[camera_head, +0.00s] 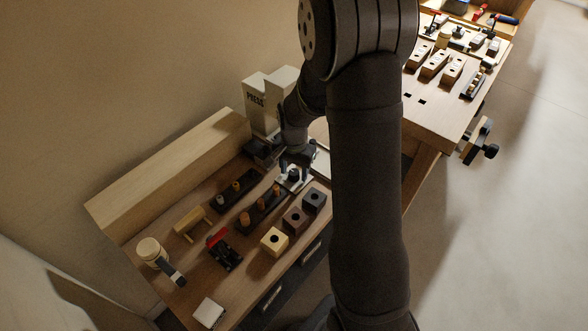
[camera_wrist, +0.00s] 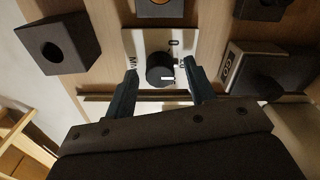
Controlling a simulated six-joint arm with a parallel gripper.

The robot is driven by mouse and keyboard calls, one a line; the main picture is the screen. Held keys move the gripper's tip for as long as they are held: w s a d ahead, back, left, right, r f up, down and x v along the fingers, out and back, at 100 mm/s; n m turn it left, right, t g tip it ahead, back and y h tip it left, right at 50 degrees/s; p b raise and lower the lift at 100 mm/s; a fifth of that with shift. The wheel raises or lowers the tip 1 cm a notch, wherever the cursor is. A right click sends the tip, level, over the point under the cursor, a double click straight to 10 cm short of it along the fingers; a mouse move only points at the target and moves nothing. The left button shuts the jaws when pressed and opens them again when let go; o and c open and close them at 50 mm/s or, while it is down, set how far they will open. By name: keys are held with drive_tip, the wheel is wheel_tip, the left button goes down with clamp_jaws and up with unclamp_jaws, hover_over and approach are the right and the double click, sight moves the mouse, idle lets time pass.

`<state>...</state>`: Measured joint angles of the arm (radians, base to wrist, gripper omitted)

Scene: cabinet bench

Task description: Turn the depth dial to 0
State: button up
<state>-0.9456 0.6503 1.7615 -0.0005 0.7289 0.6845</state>
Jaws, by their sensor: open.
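The depth dial is a round black knob (camera_wrist: 160,70) on a pale plate (camera_wrist: 143,42) in the wrist view. The plate bears a "0" above the knob and "MAX" lettering to its left. A small white mark shows on the knob's lower right part; I cannot tell its exact pointing. My gripper (camera_wrist: 163,76) is open, one finger on each side of the knob, with gaps showing. I cannot tell how far its tips are above the plate. In the head view my gripper (camera_head: 296,160) is over the dial plate (camera_head: 292,181), partly hiding it.
The white press (camera_head: 262,103) stands behind. A block marked "GO" (camera_wrist: 236,66) is close to the right finger. A dark holed block (camera_wrist: 68,46) lies left of the plate.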

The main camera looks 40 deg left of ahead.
drive_tip(key=c, duration=1)
drive_tip(key=shift+n, duration=0.4)
drive_tip(key=n, duration=1.1)
drive_tip(key=o, duration=1)
